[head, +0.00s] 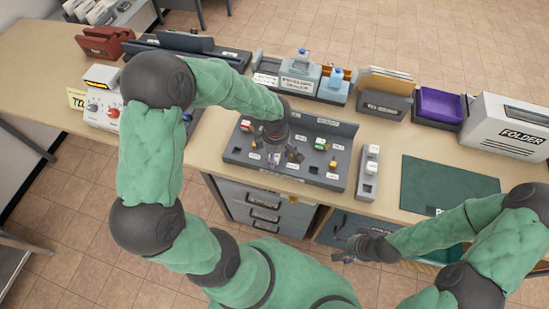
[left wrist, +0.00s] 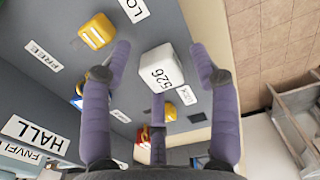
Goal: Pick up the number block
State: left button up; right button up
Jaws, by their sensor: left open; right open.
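The white number block marked 526 (left wrist: 157,72) sits on the grey sorting board in the left wrist view. My left gripper (left wrist: 160,82) is open, with its purple fingers spread around the block; I cannot tell whether any finger touches it. In the head view my left gripper (head: 275,152) points down over the board (head: 235,155), and the block is mostly hidden there. My right gripper (head: 355,247) is open and empty, low in front of the table's edge.
Several small coloured pieces, such as a yellow one (left wrist: 97,31), stand near the labels on the board. A narrow grey holder (head: 366,184) with white cubes and a dark green mat (head: 450,187) lie to the right.

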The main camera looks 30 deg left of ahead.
pick_arm(q)
jog(key=shift+f, duration=0.55)
jog(key=c, duration=0.9)
jog(key=shift+r, duration=0.1)
